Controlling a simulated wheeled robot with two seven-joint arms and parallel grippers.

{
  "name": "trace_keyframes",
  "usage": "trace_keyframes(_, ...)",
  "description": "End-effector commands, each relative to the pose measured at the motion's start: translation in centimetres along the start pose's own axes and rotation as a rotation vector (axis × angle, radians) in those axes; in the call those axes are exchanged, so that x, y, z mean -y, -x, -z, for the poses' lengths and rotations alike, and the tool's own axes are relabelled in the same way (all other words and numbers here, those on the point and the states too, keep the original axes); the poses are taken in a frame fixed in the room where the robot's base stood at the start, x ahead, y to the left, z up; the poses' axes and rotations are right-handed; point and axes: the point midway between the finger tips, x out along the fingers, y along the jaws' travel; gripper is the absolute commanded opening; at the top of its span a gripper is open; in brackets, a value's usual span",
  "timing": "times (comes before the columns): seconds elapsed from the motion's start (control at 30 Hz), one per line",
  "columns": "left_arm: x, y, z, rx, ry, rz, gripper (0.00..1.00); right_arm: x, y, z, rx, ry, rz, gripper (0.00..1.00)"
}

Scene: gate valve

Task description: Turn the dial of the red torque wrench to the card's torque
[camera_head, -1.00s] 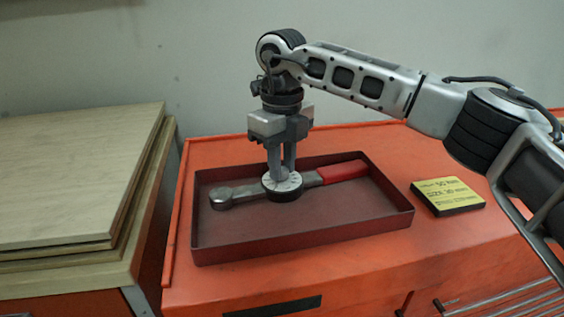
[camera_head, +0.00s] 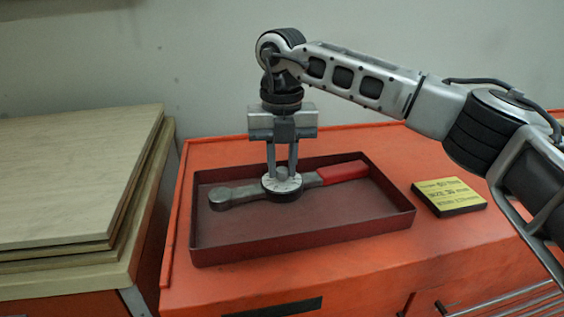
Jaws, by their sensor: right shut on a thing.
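The torque wrench (camera_head: 333,174) lies in a dark red tray (camera_head: 300,244), its red handle to the right and its grey head to the left. A round pale dial (camera_head: 270,188) with dark marks sits mid-wrench. My right gripper (camera_head: 282,174) points straight down, with its fingers shut on the dial's raised middle knob. The dial's reading is too small to tell. The yellow card (camera_head: 449,193) lies right of the tray on a dark block; its top line seems to read 60-something, blurred. My left gripper is not in view.
The tray stands on an orange cabinet (camera_head: 225,155) with drawers at its front right. Stacked wooden boards (camera_head: 70,180) stand at the left. A grey wall is behind. The orange top between tray and card is clear.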

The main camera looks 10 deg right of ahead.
Motion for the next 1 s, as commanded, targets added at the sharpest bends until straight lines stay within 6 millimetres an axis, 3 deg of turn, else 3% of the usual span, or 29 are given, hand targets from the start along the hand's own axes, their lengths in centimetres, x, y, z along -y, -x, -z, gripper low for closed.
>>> trace_keyframes(0.5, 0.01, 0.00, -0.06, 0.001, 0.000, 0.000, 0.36, -0.09, 0.09, 0.04, 0.000, -0.018, -0.002, 0.00)
trace_keyframes(0.53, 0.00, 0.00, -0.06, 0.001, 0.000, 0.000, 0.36, -0.09, 0.09, 0.04, 0.000, -0.018, -0.002, 0.27)
trace_keyframes(0.6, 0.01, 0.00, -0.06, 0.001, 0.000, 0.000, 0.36, -0.09, 0.08, 0.04, 0.000, -0.018, -0.002, 0.44)
trace_keyframes(1.0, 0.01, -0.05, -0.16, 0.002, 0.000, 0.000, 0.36, -0.09, 0.87, -0.02, 0.002, -0.019, -0.002, 0.44)
